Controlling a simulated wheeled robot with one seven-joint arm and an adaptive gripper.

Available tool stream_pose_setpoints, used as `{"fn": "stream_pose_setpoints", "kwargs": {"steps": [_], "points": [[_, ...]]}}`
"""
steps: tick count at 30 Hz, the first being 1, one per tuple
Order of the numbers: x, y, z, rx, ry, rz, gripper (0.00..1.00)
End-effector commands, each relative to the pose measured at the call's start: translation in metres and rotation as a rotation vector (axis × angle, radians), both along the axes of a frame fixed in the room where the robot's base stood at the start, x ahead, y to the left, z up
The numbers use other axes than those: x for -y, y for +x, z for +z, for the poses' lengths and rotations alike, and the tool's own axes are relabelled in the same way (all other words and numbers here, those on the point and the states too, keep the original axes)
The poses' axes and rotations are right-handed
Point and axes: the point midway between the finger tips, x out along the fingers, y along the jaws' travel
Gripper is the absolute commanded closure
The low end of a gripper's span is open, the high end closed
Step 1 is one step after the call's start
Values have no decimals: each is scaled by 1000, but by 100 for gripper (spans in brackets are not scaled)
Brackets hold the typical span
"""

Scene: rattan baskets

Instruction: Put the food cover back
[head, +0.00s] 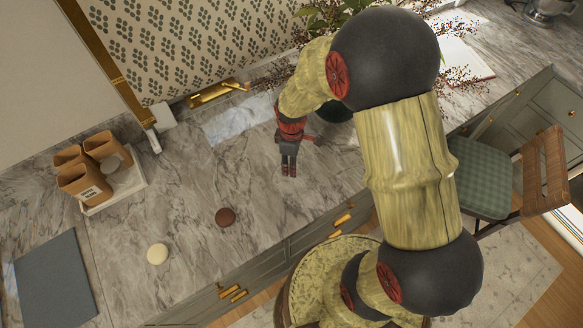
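I cannot make out a food cover in the head view. On the marble counter (180,190) lie a brown round piece (225,217) and a cream round piece (157,254), both uncovered. My gripper (289,172) is over the counter, right of and above the brown piece in the picture, and apart from it. Its fingertips look close together with nothing visible between them, but the small, angled view does not show clearly whether it is open or shut. My arm hides part of the counter to the right.
A white tray (128,185) with brown containers (84,181) stands at the left. A dark grey board (55,282) lies at lower left. A plant (325,14) with red-berried twigs is behind my arm. A green chair (481,178) stands at the right.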

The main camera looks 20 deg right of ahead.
Motion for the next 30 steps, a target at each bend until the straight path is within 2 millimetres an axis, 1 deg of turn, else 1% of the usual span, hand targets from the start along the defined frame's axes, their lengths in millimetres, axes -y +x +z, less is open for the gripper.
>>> {"fn": "stream_pose_setpoints", "kwargs": {"steps": [1, 6, 9, 15, 17, 20, 23, 24, 26, 27, 29, 30], "points": [[0, 1, 12, 6, 0, 0, 63], [0, 2, 46, 5, 0, 0, 63], [0, 1, 61, 4, 0, 0, 63], [0, 0, 80, 4, 0, -4, 63], [0, 0, 89, 14, 0, -19, 63], [0, -5, 121, 58, 2, -91, 63], [0, -20, 170, 129, 14, -223, 63], [0, -29, 191, 164, 23, -288, 63], [0, -46, 221, 213, 39, -387, 63], [0, -58, 240, 246, 55, -454, 63], [1, -78, 263, 292, 80, -552, 63], [1, -91, 276, 320, 99, -614, 63]]}}
